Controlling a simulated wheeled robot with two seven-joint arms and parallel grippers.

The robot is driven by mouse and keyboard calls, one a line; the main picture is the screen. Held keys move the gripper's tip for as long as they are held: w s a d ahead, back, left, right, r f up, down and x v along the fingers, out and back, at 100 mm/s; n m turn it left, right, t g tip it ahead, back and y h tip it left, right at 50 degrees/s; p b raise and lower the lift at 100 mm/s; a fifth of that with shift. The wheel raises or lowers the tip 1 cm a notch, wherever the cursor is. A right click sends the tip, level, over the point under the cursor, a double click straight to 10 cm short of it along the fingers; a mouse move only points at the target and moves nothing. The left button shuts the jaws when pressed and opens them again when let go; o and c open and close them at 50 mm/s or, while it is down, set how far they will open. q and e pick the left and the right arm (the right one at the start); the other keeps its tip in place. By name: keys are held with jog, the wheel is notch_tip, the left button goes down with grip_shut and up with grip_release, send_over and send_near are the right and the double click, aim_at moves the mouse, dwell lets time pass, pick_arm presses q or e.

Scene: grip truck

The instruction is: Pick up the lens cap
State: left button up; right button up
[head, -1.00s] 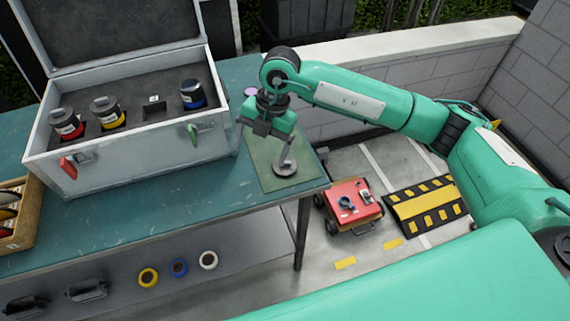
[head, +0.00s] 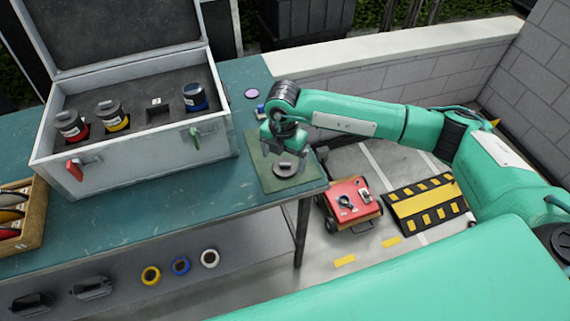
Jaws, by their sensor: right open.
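A dark round disc with a grey raised piece on top, which looks like the lens cap (head: 286,171), lies flat on the green mat (head: 266,181) at the table's right end. My right gripper (head: 287,158) points down just above it, jaws open, with the fingers spread to either side of the raised piece. I cannot tell whether the fingers touch it. My left gripper is not in view.
An open grey case (head: 135,150) with several lenses in foam stands left of the mat. A lilac disc (head: 251,93) and a small blue item (head: 261,110) lie behind the mat. A red cart (head: 350,200) stands on the floor beyond the table's right edge.

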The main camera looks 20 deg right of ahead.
aim_at(283, 169)
jog(key=shift+f+p, duration=0.55)
jog(key=shift+f, duration=1.45)
jog(key=c, duration=1.1)
jog(key=shift+o, duration=0.2)
jog(key=shift+r, duration=0.1)
